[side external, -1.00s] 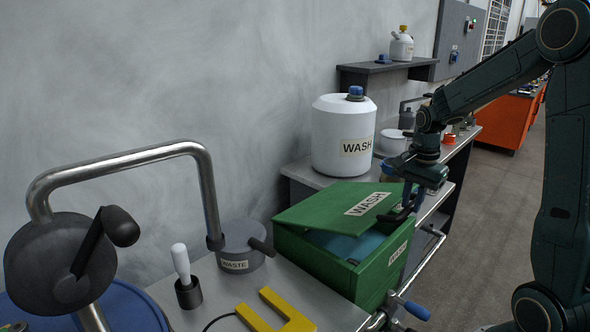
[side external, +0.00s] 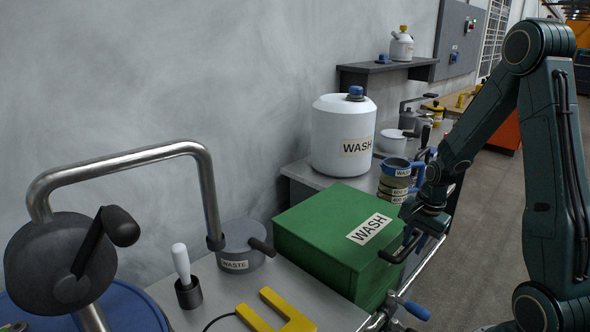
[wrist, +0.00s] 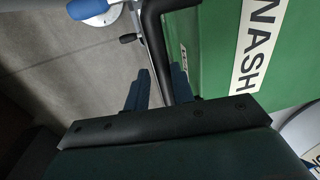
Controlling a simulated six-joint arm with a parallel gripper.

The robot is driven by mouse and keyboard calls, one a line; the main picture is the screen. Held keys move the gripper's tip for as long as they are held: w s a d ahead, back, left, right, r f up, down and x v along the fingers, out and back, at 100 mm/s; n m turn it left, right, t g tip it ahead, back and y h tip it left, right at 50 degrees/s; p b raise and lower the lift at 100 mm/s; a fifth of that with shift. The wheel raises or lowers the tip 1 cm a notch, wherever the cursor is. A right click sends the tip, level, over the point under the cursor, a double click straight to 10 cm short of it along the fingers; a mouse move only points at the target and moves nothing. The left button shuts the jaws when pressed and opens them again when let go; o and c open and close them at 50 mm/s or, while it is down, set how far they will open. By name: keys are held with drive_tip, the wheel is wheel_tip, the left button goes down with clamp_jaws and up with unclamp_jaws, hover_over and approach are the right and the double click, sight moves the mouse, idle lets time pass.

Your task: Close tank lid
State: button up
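The green tank (side external: 372,281) stands on the bench with its lid (side external: 318,221) lying flat over the top. The lid bears a WASH label, and no gap shows between lid and tank in the side view. A black bar handle (side external: 402,248) sticks out from the lid's right edge; the handle also shows in the wrist view (wrist: 153,28). My gripper (side external: 411,238) is at this handle. In the wrist view my gripper (wrist: 161,72) has its two fingers apart, with the handle running between or just beyond them; contact is hidden.
A white WASH jug (side external: 343,139) stands behind the tank, with labelled mugs (side external: 396,172) to its right. The WASTE pot (side external: 242,247), white-handled tool (side external: 182,269) and yellow fork piece (side external: 277,315) are to the left. A metal rail with a blue-handled valve (side external: 414,309) runs along the front.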

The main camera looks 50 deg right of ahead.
drive_tip(key=o, duration=0.3)
drive_tip(key=shift+s+f, duration=0.15)
drive_tip(key=shift+s, duration=0.4)
drive_tip(key=shift+o, duration=0.3)
drive_tip(key=shift+w, duration=0.1)
drive_tip(key=shift+w, duration=0.1)
drive_tip(key=shift+r, duration=0.25)
wheel_tip(320, 180, up, 13)
drive_tip(key=s, duration=0.1)
drive_tip(key=shift+s+r, duration=0.15)
drive_tip(key=shift+s, duration=0.15)
